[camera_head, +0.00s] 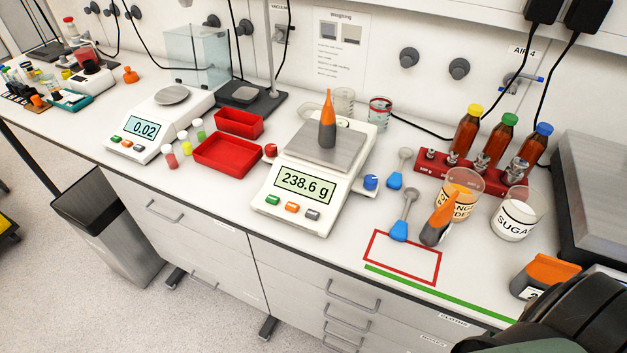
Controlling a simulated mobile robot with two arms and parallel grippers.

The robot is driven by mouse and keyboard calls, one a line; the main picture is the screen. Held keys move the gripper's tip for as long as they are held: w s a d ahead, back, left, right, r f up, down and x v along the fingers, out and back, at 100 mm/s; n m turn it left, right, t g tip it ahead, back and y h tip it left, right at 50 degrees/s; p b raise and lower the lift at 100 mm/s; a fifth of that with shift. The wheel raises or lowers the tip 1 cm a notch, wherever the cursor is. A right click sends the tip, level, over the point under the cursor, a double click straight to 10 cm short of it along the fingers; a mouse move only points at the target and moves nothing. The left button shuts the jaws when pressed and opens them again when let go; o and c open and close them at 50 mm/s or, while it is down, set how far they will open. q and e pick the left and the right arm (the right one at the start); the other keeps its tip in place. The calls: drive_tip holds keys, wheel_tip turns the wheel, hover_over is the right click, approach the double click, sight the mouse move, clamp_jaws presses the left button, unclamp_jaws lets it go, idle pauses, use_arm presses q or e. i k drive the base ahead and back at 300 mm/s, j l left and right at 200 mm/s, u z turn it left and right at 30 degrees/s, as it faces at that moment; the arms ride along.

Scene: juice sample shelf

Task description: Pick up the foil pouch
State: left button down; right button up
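I cannot pick out a foil pouch for certain. A dark grey block-shaped item with an orange top (545,274) and a white label sits at the right front of the bench, partly covered by a black part of my own body at the lower right corner. A grey item with a tall orange tip (327,124) stands upright on the pan of the middle scale (297,207), which reads 238.6 g. A similar grey and orange item (440,219) leans by the orange powder jar. No gripper fingers show in the view.
An orange powder jar (467,182) and a sugar jar (513,214) stand at the right. Blue-ended scoops (399,230) lie nearby. A red rack (432,165) holds capped bottles. Red trays (222,157) and a second scale (130,142) are at left. The red-outlined area (412,263) is mostly clear.

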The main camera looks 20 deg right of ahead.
sight(327, 127)
drive_tip(key=l+z, duration=0.15)
drive_tip(key=z, duration=0.3)
drive_tip(key=k+l+z, duration=0.1)
drive_tip(key=z, duration=0.35)
drive_tip(key=l+z, duration=0.3)
drive_tip(key=z, duration=0.2)
